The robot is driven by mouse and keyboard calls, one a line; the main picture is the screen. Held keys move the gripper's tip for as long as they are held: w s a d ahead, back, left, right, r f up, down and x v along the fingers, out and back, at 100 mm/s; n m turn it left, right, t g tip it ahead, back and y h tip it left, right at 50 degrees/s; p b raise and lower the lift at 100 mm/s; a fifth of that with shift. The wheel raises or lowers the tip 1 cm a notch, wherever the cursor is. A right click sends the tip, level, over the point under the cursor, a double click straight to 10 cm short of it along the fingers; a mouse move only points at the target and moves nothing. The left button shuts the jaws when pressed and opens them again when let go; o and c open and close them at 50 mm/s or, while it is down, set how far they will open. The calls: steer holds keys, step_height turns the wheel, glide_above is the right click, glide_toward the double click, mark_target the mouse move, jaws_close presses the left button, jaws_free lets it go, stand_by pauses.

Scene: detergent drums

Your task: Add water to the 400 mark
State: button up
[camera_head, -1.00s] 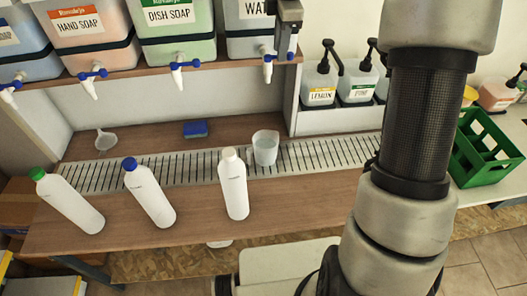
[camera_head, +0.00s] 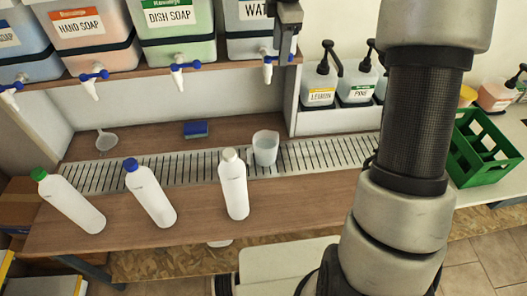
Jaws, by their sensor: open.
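The water drum (camera_head: 252,30) stands on the shelf at the top, its label partly cut off by the picture edge and my gripper. Its tap (camera_head: 267,66) hangs at the shelf's front edge. My gripper (camera_head: 283,54) comes down from the top edge just right of this tap, open, with its fingers only partly in view. I cannot tell whether it touches the tap. A translucent measuring jug (camera_head: 265,149) stands upright on the drip grate (camera_head: 200,164) below the tap, a little nearer to me. Its marks and water level are too small to read.
White bottles with a green cap (camera_head: 68,202), a blue cap (camera_head: 150,195) and a white cap (camera_head: 233,188) stand in front. A funnel (camera_head: 106,139) and blue sponge (camera_head: 196,129) lie behind the grate. Pump bottles (camera_head: 321,86) and a green crate (camera_head: 478,150) are right. My arm hides the right-centre.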

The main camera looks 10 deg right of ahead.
stand_by(0.3)
steer(key=r+p, duration=0.2)
steer(key=r, duration=0.1)
steer(key=r+p, duration=0.1)
steer(key=shift+s+r+p, duration=0.2)
steer(key=shift+s+p, duration=0.15)
steer(key=shift+r, duration=0.1)
stand_by(0.4)
steer(key=s+r, duration=0.1)
steer(key=r, duration=0.7)
steer(key=s+r, duration=0.2)
steer(key=r, duration=0.7)
steer(key=shift+s+p, duration=0.25)
steer(key=shift+p, duration=0.15)
